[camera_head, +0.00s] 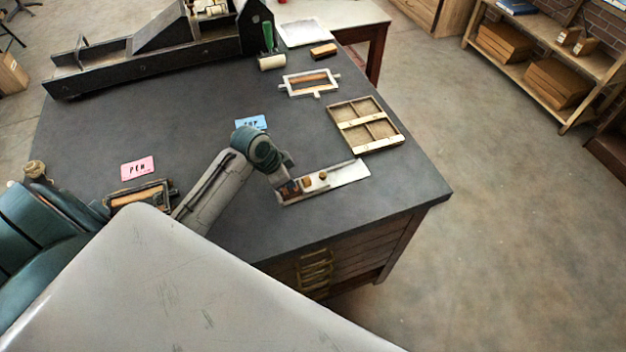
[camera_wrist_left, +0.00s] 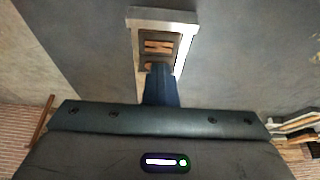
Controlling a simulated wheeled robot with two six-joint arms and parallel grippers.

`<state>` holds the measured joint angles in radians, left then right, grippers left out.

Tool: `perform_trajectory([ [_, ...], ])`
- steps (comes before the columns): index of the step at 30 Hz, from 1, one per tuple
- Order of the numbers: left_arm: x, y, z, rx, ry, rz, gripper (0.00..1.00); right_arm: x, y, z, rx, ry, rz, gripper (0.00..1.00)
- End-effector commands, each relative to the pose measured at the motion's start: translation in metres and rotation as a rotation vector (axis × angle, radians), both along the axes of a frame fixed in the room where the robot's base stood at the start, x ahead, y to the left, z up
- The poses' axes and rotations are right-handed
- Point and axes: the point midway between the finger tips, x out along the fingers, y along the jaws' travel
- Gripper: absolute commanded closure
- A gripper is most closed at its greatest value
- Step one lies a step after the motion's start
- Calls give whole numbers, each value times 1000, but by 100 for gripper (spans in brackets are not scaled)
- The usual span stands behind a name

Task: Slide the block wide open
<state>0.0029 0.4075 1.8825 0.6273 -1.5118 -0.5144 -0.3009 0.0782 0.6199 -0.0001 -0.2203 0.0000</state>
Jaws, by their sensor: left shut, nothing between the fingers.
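A pale, shallow metal tray (camera_head: 350,173) lies near the dark table's front right edge, with small wooden pieces (camera_head: 307,182) in its left half. My left gripper (camera_head: 287,190) is down at the tray's left end, its fingers shut with nothing between them. In the left wrist view, the shut fingers (camera_wrist_left: 158,82) point at the near end of the light-rimmed tray (camera_wrist_left: 190,25), where wooden pieces (camera_wrist_left: 158,46) sit. The fingers hide part of that end, and I cannot tell whether they touch a piece. My right gripper is not in view.
A divided wooden box (camera_head: 368,112) lies behind the tray. A blue card (camera_head: 251,122) and a pink card (camera_head: 138,168) lie to the left. A small framed piece (camera_head: 296,93) and a roller (camera_head: 271,62) lie farther back. The table is clear around the tray's right end.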

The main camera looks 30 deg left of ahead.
Motion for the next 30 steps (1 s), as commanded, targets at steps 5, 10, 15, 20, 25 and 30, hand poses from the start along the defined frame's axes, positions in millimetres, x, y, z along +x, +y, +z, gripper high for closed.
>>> perform_trajectory([
  [5, -7, 6, 1, 1, 2, 0, 100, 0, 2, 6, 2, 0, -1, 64],
  [10, -16, 12, 1, 3, 2, 0, 100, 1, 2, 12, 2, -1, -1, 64],
  [15, -24, 19, 0, 2, 2, 0, 100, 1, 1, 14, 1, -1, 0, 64],
  [20, -31, 25, 0, 3, 2, 0, 100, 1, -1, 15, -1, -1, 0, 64],
  [25, -39, 31, 0, 2, 1, -1, 100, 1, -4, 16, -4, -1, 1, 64],
  [30, -47, 37, 0, 2, 1, -1, 100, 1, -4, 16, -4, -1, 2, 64],
])
